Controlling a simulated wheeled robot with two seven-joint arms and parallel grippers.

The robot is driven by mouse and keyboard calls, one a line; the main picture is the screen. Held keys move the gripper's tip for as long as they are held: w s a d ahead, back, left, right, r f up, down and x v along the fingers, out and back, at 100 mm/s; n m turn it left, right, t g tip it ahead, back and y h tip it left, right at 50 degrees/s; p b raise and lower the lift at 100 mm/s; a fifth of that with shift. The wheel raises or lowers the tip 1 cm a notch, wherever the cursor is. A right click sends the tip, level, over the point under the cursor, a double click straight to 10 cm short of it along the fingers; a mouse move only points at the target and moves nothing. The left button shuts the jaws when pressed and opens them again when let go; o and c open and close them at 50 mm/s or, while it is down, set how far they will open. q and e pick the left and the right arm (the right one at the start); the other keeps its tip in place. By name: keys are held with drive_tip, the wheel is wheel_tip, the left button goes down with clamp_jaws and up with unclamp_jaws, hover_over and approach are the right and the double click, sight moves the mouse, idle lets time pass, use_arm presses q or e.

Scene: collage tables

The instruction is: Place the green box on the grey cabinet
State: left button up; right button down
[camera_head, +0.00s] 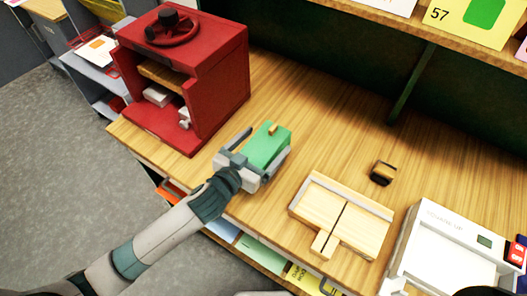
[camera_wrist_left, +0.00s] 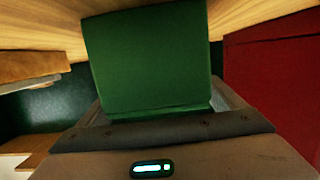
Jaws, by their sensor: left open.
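The green box (camera_head: 268,146), with a small wooden knob on top, sits on the wooden table near its front edge. My left gripper (camera_head: 262,158) is open, with its fingers on either side of the box. In the left wrist view the green box (camera_wrist_left: 150,62) fills the middle, close in front of the palm. I cannot tell whether the fingers touch it. A grey shelf unit (camera_head: 97,84) at the left, beyond the red safe, may be the grey cabinet; much of it is hidden.
An open red safe (camera_head: 215,75) stands left of the box; its red side (camera_wrist_left: 275,80) also shows in the left wrist view. A wooden case (camera_head: 340,216), a small dark-and-wood block (camera_head: 383,172) and a white device (camera_head: 450,245) lie to the right.

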idle(0.4)
use_arm(q)
drive_tip(key=c, duration=1.6)
drive_tip(key=shift+c, duration=0.2)
drive_tip(key=shift+r, duration=0.15)
drive_tip(key=shift+r+b, duration=0.3)
drive_tip(key=shift+r, duration=0.25)
wheel_tip(320, 180, up, 2)
drive_tip(key=shift+r+b, duration=0.2)
drive_tip(key=shift+b, duration=0.2)
drive_tip(key=s+d+r+b, duration=0.2)
drive_tip(key=s+d+r, duration=0.4)
drive_tip(key=d, duration=0.4)
drive_tip(key=shift+r+b, duration=0.4)
drive_tip(key=shift+r, duration=0.25)
